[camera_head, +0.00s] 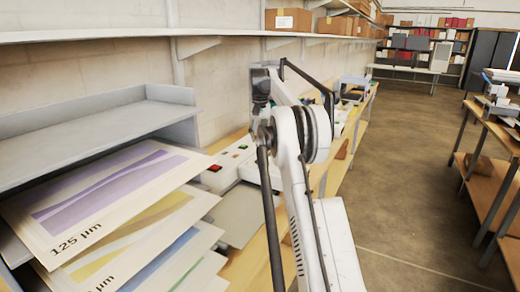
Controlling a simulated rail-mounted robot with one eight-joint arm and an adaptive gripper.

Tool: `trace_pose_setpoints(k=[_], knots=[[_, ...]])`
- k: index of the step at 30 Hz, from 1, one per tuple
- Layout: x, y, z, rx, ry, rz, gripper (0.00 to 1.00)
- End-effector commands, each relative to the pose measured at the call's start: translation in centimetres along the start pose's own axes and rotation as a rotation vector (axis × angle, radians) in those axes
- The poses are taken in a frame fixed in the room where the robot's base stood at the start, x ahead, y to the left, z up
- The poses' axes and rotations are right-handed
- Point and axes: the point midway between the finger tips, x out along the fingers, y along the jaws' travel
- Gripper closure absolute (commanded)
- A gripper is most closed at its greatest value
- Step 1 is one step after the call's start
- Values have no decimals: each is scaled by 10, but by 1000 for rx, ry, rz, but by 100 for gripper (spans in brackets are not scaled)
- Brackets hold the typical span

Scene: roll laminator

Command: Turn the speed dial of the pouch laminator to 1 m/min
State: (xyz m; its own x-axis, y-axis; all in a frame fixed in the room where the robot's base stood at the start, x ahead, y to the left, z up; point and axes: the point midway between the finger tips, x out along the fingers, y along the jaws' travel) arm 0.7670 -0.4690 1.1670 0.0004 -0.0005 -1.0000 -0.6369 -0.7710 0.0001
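The pouch laminator appears to be the pale grey machine (228,172) on the wooden bench, just left of my arm. A red control and small green controls show on its top face. My white arm covers much of its right side. I cannot make out the speed dial or its markings. My gripper is not distinguishable; only arm links show in the middle of the picture.
A grey rack (100,130) stands at the left, with large pouch sheets (110,195) marked 125 µm in front. A long shelf (200,36) with cardboard boxes (288,20) runs above the bench. Open floor (410,170) lies to the right, before another workbench (492,125).

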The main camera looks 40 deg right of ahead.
Motion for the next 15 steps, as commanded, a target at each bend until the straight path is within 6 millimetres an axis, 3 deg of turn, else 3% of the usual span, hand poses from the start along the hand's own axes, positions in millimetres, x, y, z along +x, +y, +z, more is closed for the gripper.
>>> trace_pose_setpoints(k=[6,15], knots=[[-26,0,0,0,0,0,71],[-34,0,0,0,0,0,71]])
